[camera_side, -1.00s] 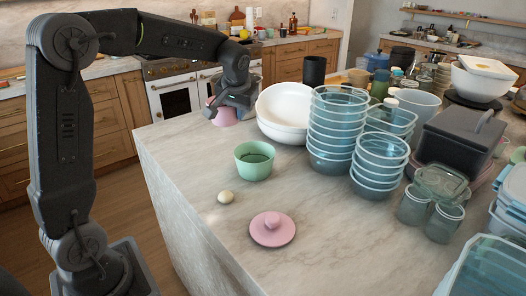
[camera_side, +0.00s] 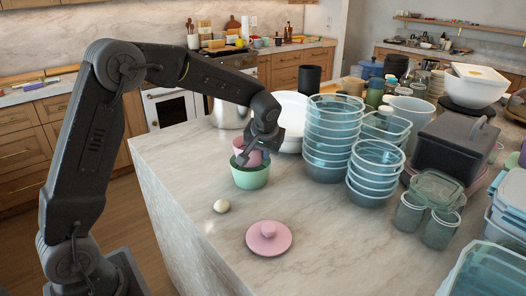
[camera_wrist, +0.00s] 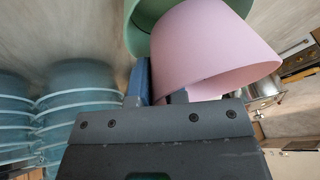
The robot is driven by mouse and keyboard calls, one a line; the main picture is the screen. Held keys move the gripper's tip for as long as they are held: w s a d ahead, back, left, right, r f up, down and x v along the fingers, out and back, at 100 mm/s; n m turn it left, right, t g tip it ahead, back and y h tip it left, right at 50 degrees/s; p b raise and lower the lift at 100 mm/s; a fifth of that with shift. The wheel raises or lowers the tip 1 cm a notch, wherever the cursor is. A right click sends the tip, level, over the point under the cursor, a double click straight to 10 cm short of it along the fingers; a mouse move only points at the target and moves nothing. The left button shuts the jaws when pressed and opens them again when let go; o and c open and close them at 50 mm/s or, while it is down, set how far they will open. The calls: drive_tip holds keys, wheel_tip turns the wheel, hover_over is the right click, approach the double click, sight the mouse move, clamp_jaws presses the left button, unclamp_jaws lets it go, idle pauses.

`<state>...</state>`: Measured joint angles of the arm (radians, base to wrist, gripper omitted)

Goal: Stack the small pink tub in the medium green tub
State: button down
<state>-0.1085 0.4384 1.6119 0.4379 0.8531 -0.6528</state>
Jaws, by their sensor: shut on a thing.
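The small pink tub (camera_side: 246,155) is held in my gripper (camera_side: 252,158), at the mouth of the medium green tub (camera_side: 250,178). My gripper is shut on the pink tub's wall. In the wrist view the pink tub (camera_wrist: 215,45) fills the upper right, tilted, with the green tub (camera_wrist: 143,22) partly hidden behind it. The green tub stands upright on the marble island. I cannot tell how far the pink tub's base reaches inside it, or whether the two touch.
Stacks of clear blue containers (camera_side: 334,140) stand close on the right. White bowls (camera_side: 292,120) and a metal pot (camera_side: 229,113) are behind. The front left counter is clear.

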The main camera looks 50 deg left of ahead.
drive_tip(key=shift+f, duration=0.6)
drive_tip(key=c, duration=1.2)
unclamp_jaws()
drive_tip(key=shift+o, duration=0.2)
drive_tip(key=a+v, duration=0.1)
drive_tip(key=v, duration=1.1)
drive_tip(key=s+d+r+m+t+h, duration=0.1)
drive_tip(key=s+d+r, duration=0.1)
drive_tip(key=s, duration=0.5)
drive_tip(key=s+d+r+m+h, duration=0.1)
drive_tip(key=s+d+r+m, duration=0.15)
drive_tip(key=s, duration=0.35)
drive_tip(key=s+d+f+m+t+h, duration=0.1)
drive_tip(key=s+f, duration=0.1)
drive_tip(key=s, duration=0.4)
drive_tip(key=s+d+f+m+h, duration=0.1)
drive_tip(key=s+d+f, duration=0.1)
drive_tip(key=s, duration=0.5)
drive_tip(key=shift+d+f+t, duration=0.25)
drive_tip(key=shift+f+t, duration=0.15)
drive_tip(key=shift+f, duration=0.15)
